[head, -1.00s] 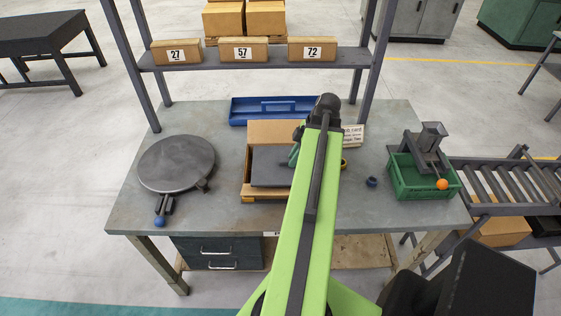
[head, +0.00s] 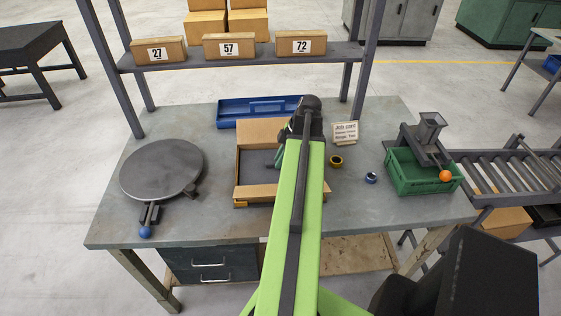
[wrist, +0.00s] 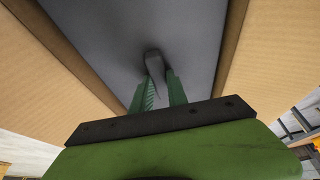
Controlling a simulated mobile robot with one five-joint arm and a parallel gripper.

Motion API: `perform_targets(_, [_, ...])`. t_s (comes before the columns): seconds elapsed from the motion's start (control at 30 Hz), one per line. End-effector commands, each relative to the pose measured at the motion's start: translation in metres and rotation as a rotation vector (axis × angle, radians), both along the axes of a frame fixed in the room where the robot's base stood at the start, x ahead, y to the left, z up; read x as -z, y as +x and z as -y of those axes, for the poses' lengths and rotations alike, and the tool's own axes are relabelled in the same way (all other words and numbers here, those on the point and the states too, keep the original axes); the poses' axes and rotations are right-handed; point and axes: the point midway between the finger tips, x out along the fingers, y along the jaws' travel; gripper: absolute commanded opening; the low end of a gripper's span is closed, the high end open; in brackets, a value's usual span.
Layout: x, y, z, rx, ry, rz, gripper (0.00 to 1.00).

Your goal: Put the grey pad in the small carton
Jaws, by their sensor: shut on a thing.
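The small carton (head: 262,132) stands open on the bench, its flaps folded out. The grey pad (head: 254,166) lies flat within the carton's walls; my arm covers its right part in the head view. In the wrist view the pad (wrist: 205,35) fills the space between the cardboard flaps (wrist: 275,70). My gripper (wrist: 161,83) has its green fingers shut on a small grey grip on the pad. In the head view my gripper (head: 282,157) is over the carton, partly hidden by my arm. Whether the pad touches the carton's floor I cannot tell.
A round dark plate (head: 162,167) with a blue-knobbed handle is left of the carton. A blue tray (head: 260,110) lies behind it.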

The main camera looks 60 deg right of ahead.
Motion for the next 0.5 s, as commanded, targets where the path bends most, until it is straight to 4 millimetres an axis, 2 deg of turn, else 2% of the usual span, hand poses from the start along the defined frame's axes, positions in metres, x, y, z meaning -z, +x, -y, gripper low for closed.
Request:
perform_targets(0.33, [0.011,0.000,0.000,0.000,0.000,0.000,0.00])
perform_targets(0.37, [0.011,0.000,0.000,0.000,0.000,0.000,0.20])
perform_targets(0.5, [0.009,0.000,0.000,0.000,0.000,0.000,0.39])
